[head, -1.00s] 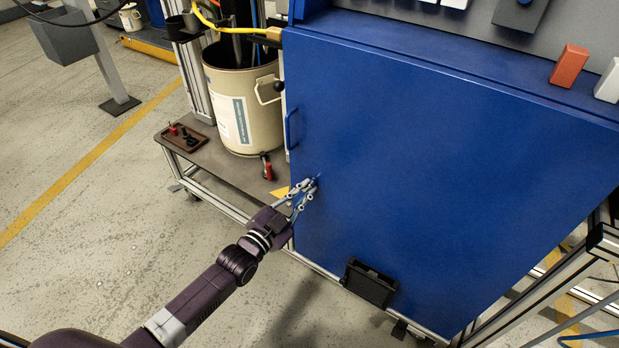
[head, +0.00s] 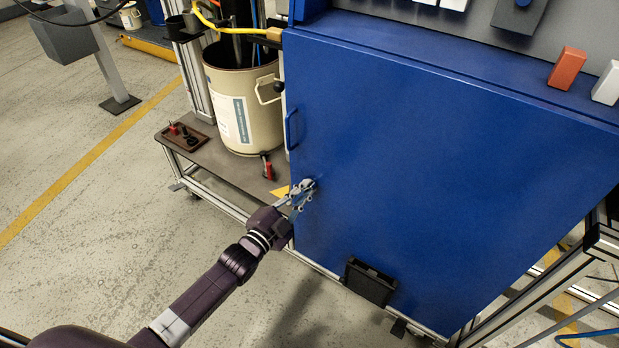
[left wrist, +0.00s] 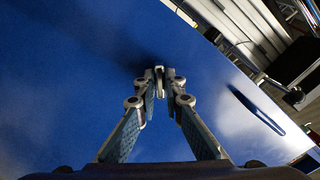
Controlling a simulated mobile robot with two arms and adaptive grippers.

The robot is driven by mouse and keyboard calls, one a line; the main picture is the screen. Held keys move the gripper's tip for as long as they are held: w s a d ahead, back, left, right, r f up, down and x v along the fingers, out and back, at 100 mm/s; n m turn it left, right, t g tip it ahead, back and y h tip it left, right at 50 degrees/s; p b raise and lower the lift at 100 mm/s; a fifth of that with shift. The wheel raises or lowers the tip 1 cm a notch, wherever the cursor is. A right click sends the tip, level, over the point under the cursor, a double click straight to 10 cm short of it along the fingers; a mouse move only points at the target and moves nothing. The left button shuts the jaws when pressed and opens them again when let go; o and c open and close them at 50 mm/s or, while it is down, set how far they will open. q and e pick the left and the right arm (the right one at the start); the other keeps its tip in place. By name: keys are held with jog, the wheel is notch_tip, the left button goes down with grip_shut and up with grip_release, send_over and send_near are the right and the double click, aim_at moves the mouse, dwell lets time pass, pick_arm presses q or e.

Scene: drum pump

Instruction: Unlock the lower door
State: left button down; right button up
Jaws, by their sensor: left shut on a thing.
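The lower door (head: 430,190) is a large blue panel and is closed, with a blue bar handle (head: 289,128) near its left edge. My left gripper (head: 306,186) is at the door's left side, below the handle. In the left wrist view, the fingertips (left wrist: 158,82) are shut on a small metal lock part (left wrist: 158,72) at the door face. The fingers hide most of it, so I cannot tell whether it is a key or a knob. The handle also shows at the right of the left wrist view (left wrist: 257,110). My right gripper is not in view.
A beige drum (head: 243,105) stands on a low platform (head: 222,178) left of the door. A brown tray (head: 187,136) with small items lies on it. A black box-like holder (head: 369,283) is on the door's lower part. Floor at the lower left is clear.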

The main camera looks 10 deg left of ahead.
pick_arm(q)
jog(key=shift+m, duration=0.9)
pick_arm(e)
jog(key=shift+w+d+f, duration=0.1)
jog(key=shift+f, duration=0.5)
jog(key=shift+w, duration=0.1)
